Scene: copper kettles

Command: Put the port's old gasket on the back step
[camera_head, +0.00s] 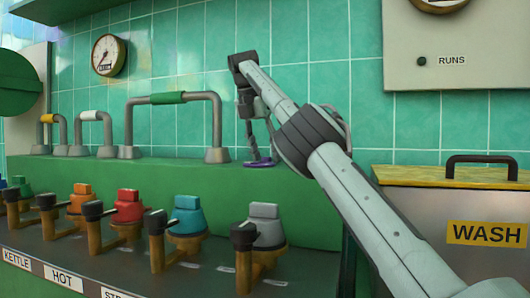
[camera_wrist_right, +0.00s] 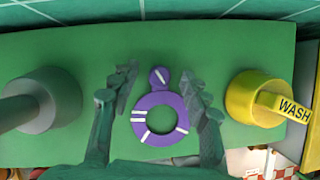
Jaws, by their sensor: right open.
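The gasket is a purple ring with white stripes and a small round tab (camera_wrist_right: 162,112). It lies flat on the green back step (camera_wrist_right: 220,45) in the right wrist view. In the head view its purple edge (camera_head: 260,163) shows on the same step (camera_head: 100,172), below my right gripper (camera_head: 257,143). My right gripper is open, with one finger on each side of the gasket in the wrist view (camera_wrist_right: 159,88). The fingers look apart from the ring. My left gripper is not in view.
A grey pipe foot (camera_wrist_right: 52,100) stands left of the gasket, and a yellow fitting labelled WASH (camera_wrist_right: 258,98) stands right of it. Coloured valves (camera_head: 188,217) line the lower front. A WASH bin with a yellow lid (camera_head: 425,178) is at right. Green tiled wall stands behind.

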